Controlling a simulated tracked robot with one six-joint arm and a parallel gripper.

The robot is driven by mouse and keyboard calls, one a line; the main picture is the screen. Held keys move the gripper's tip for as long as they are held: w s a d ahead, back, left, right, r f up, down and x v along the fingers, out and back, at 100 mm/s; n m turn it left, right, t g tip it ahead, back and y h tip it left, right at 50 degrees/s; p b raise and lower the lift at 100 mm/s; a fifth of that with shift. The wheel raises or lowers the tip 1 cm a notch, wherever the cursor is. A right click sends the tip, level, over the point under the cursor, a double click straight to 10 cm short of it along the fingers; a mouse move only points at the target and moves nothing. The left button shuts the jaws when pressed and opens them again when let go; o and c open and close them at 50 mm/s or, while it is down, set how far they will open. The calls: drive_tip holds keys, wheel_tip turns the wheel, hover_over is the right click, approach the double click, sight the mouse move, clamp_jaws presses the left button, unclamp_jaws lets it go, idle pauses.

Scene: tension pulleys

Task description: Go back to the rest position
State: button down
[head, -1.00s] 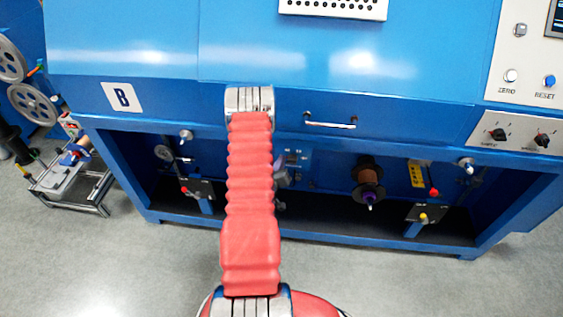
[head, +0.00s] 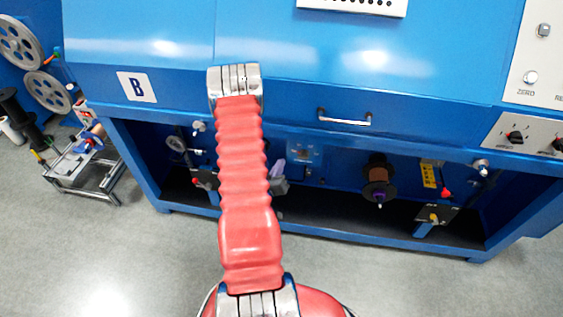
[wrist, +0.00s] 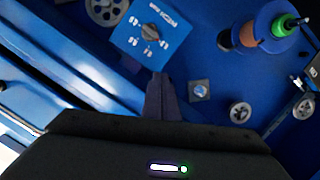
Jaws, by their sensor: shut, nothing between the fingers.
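My gripper shows in the wrist view (wrist: 160,95) as two dark fingers pressed together, with nothing between them. It points into the blue machine's lower bay, towards a blue plate with a dial and printed marks (wrist: 149,33). In the head view my red ribbed arm rises in front of the machine and hides most of the gripper. A small grey and purple part beside the arm looks like the gripper's end, but its fingers are not clear there.
A metal-framed cart (head: 85,170) stands at left. Grey floor (head: 150,260) in front is clear.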

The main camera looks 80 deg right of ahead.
drive_tip(key=shift+a+f, duration=0.1)
drive_tip(key=shift+f, duration=0.05)
idle(0.7)
drive_tip(key=a+f+m+y, duration=0.1)
drive_tip(key=a+f+y, duration=0.6)
drive_tip(key=f, duration=0.4)
drive_tip(key=w+a+r+t+y, duration=0.1)
drive_tip(key=w+a+t+y, duration=0.15)
drive_tip(key=w+a, duration=0.3)
drive_tip(key=w+a+r+n+y, duration=0.3)
drive_tip(key=w+a+r+y, duration=0.2)
drive_tip(key=w+a+r, duration=0.7)
drive_tip(key=s+a+r+n+t, duration=0.1)
drive_tip(key=a+r+n, duration=0.4)
drive_tip(key=a+r, duration=0.9)
drive_tip(key=a+r+n+t+y, duration=0.1)
drive_tip(key=a+r+n, duration=0.4)
drive_tip(key=a+r, duration=1)
wheel_tip(320, 180, up, 4)
drive_tip(key=shift+s+r+t, duration=0.1)
drive_tip(key=shift+s+t, duration=0.3)
drive_tip(key=shift+t, duration=0.45)
